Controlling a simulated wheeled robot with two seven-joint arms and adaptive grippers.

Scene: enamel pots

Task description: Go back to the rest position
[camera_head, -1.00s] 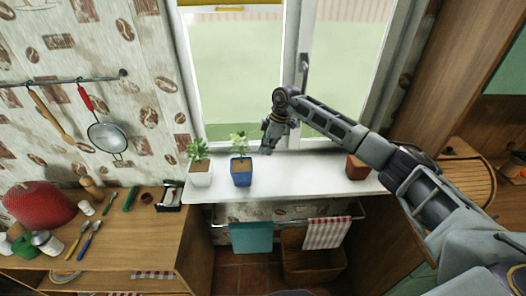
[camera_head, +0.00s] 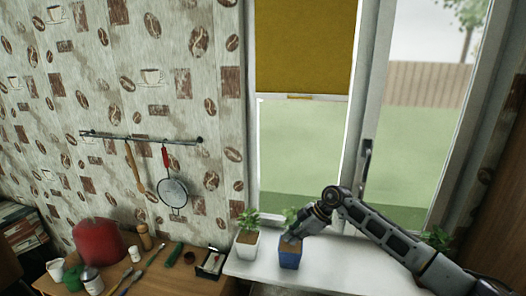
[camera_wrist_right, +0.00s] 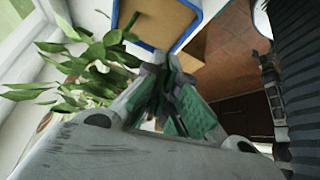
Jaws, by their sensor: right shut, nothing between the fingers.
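My right gripper (camera_head: 292,238) is at the blue pot (camera_head: 289,259) on the windowsill, in front of its plant in the head view. In the right wrist view its fingers (camera_wrist_right: 172,68) are shut with nothing between them. The blue pot's rim and brown soil (camera_wrist_right: 160,18) show just beyond the fingertips there, with green leaves to the left. I cannot tell whether the fingers touch the pot. My left gripper is in neither view.
A white pot with a plant (camera_head: 247,243) stands left of the blue pot. Another plant (camera_head: 437,238) is at the sill's right, behind my arm. The window handle (camera_head: 366,160) is above the arm. A wooden counter (camera_head: 150,284) with utensils and a red object (camera_head: 97,242) is at left.

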